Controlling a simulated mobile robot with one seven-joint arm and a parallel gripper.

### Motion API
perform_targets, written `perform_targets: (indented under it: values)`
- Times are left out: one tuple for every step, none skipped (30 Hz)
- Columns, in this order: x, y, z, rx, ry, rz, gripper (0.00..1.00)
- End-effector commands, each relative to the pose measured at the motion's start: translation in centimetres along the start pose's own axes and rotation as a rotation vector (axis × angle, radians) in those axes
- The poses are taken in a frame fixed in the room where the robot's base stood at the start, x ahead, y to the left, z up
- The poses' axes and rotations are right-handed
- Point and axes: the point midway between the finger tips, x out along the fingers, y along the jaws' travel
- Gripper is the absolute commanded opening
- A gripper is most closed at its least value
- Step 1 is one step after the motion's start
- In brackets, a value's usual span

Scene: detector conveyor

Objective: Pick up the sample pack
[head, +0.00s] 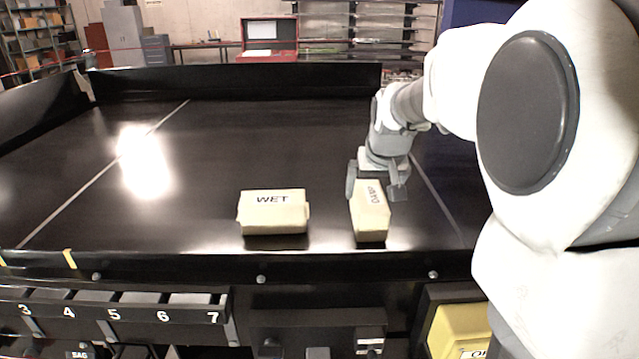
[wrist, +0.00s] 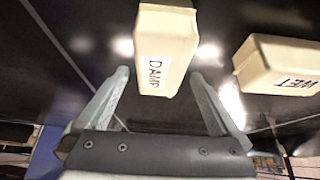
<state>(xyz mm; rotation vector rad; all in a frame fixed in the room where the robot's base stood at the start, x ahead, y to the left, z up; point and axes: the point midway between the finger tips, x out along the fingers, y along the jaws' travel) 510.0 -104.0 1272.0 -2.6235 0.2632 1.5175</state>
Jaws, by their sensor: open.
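Two cream-coloured packs lie on the black conveyor. The pack marked WET (head: 272,213) is left of the pack marked DAMP (head: 371,223) in the head view. My gripper (head: 375,188) is at the far end of the DAMP pack, with its fingers open. In the wrist view the DAMP pack (wrist: 165,50) is ahead of and between the open fingers of my gripper (wrist: 160,75), with nothing held. The WET pack (wrist: 283,65) is at the right there. I cannot tell whether a finger touches the DAMP pack.
The conveyor (head: 200,160) has raised black side walls and wide free room to the left. Numbered slots (head: 120,312) line its front below the edge. A yellow bin (head: 458,330) is at the lower right. A red case (head: 268,45) and shelves stand behind.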

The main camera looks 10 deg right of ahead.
Motion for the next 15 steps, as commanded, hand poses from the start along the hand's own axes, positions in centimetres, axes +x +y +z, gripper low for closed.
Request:
perform_targets:
  values:
    - [0.4,0.0,0.1,0.0,-0.004,0.0,1.0]
    - [0.8,0.0,0.1,0.0,-0.005,0.0,1.0]
    - [1.3,0.0,0.2,0.0,-0.006,0.0,1.0]
    - [1.8,0.0,0.3,0.001,-0.007,0.0,1.0]
    - [2.2,-0.1,0.3,0.001,-0.006,0.0,1.0]
    - [2.8,-0.1,0.3,0.001,-0.006,0.0,1.0]
    - [3.3,-0.1,0.4,0.002,-0.005,0.0,1.0]
    - [3.7,-0.1,0.4,0.002,-0.006,0.0,1.0]
    - [4.2,-0.1,0.3,0.002,-0.004,0.0,1.0]
    - [4.4,-0.1,0.3,0.001,-0.003,0.0,1.0]
    - [4.7,-0.1,0.3,0.001,-0.004,0.0,1.0]
    - [4.9,-0.1,0.3,0.001,-0.003,0.0,1.0]
    - [5.0,-0.1,0.3,0.001,-0.003,0.0,1.0]
    - [5.1,-0.1,0.3,0.001,-0.002,0.0,1.0]
    - [5.1,-0.1,0.3,0.001,-0.001,0.0,1.0]
